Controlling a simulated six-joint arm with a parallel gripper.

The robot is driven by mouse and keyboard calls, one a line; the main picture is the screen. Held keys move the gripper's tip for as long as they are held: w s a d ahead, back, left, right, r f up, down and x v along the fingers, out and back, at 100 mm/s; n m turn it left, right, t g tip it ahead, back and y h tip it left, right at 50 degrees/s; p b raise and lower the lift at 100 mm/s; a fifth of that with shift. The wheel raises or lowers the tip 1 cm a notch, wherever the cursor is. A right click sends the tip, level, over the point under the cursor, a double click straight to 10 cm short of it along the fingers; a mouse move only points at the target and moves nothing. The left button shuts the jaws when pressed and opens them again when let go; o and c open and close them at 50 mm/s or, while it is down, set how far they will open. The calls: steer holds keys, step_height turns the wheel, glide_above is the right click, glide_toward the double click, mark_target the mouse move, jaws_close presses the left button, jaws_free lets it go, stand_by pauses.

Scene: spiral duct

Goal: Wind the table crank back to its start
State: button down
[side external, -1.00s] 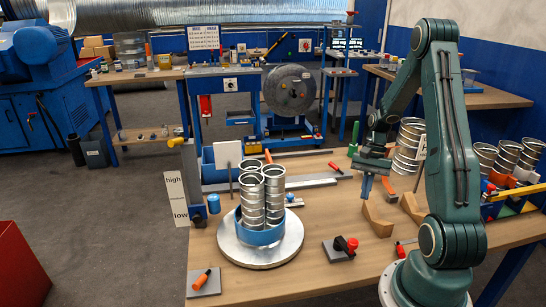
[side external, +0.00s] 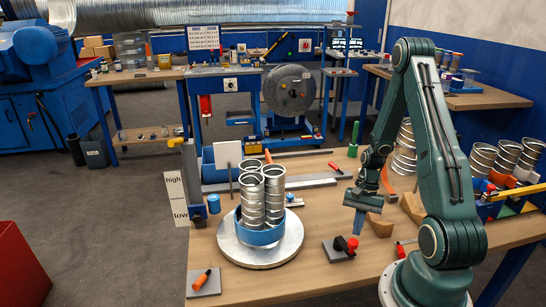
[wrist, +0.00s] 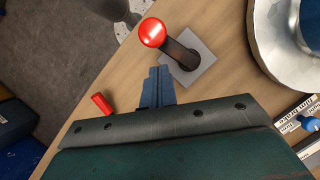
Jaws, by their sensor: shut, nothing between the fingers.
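A crank with a round red knob (side external: 351,244) and a dark arm sits on a grey square plate (side external: 332,252) at the table's front middle. In the wrist view the red knob (wrist: 153,32) is above my fingertips, and the dark arm (wrist: 181,54) runs from it down to the right over the plate (wrist: 200,66). My gripper (side external: 357,233) points down, shut and empty, just above and beside the knob in the side view. In the wrist view its blue fingers (wrist: 159,72) are together and apart from the knob.
A round metal turntable (side external: 285,250) with a blue holder of upright metal cans (side external: 274,200) stands left of the crank. A red-handled tool (wrist: 101,103) lies near my gripper. Wooden wedge blocks (side external: 380,225) stand to the right. An orange-handled piece (side external: 201,280) sits at front left.

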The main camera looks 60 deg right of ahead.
mark_target(354, 239)
steer(key=shift+s+a, duration=0.15)
steer(key=shift+a, duration=0.6)
steer(key=shift+a, duration=0.1)
steer(key=shift+s+a, duration=0.1)
steer(key=shift+a, duration=0.7)
steer(key=shift+d, duration=0.15)
steer(key=d+r, duration=0.8)
steer(key=r, duration=0.1)
steer(key=shift+w+r, duration=0.15)
steer(key=shift+w, duration=0.05)
